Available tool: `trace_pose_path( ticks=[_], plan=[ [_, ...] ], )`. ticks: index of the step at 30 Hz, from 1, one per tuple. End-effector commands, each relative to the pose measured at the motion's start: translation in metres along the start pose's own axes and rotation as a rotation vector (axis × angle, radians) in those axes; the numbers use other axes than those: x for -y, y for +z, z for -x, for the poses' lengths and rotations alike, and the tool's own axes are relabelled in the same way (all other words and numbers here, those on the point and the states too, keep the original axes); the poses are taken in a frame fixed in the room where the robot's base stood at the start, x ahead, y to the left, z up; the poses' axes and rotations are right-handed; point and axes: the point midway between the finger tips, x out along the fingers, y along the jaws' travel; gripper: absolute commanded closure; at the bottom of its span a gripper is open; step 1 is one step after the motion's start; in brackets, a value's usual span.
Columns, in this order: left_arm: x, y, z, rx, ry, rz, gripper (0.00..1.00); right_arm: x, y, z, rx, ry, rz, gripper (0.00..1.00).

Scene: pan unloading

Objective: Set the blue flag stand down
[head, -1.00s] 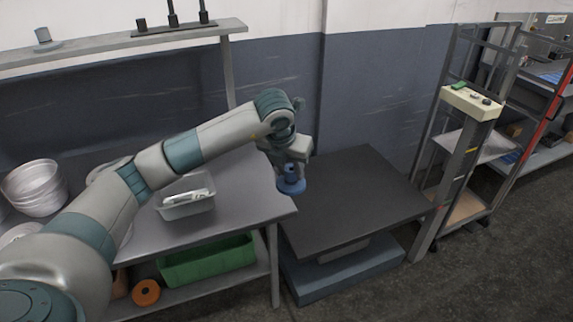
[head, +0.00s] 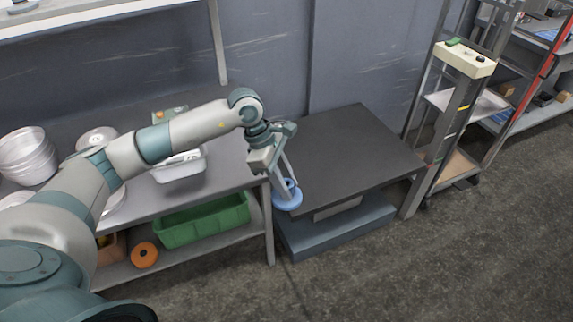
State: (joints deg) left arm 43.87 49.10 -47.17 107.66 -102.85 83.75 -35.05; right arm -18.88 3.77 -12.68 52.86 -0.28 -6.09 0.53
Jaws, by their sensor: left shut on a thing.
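The blue flag stand (head: 288,199) has a round, light-blue base and hangs below my left gripper (head: 285,180). My left gripper is shut on it, and the fingers hide part of its upper body. In the picture the stand overlaps the left front edge of the dark lift table (head: 350,150), close to the right end of the grey workbench (head: 225,172). I cannot tell whether its base touches anything. My right gripper is out of view.
A grey bin (head: 182,170) with white items and stacked metal bowls (head: 27,155) stand on the workbench. A green crate (head: 205,220) and an orange roll (head: 145,255) are on its lower shelf. The lift table's top looks bare. A control box (head: 465,60) stands at right.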

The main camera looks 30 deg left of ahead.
Motion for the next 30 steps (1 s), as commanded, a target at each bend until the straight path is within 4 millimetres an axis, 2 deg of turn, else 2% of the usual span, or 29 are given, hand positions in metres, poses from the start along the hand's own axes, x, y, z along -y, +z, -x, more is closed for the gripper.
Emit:
trace_pose_path(
  ticks=[8,15,21,25,30],
  plan=[
    [0.044,0.001,-0.025,0.0,-0.209,-0.497,0.97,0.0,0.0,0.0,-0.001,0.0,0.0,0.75],
    [0.092,-0.001,-0.045,0.0,-0.419,-1.002,0.97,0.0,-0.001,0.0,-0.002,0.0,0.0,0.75],
    [0.128,-0.004,-0.056,-0.001,-0.575,-1.383,0.97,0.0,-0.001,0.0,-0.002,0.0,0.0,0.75],
    [0.143,-0.005,-0.06,-0.001,-0.637,-1.537,0.97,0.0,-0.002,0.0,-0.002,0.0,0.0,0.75],
    [0.15,-0.006,-0.061,-0.001,-0.668,-1.609,0.97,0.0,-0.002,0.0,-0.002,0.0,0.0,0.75]
  ],
)
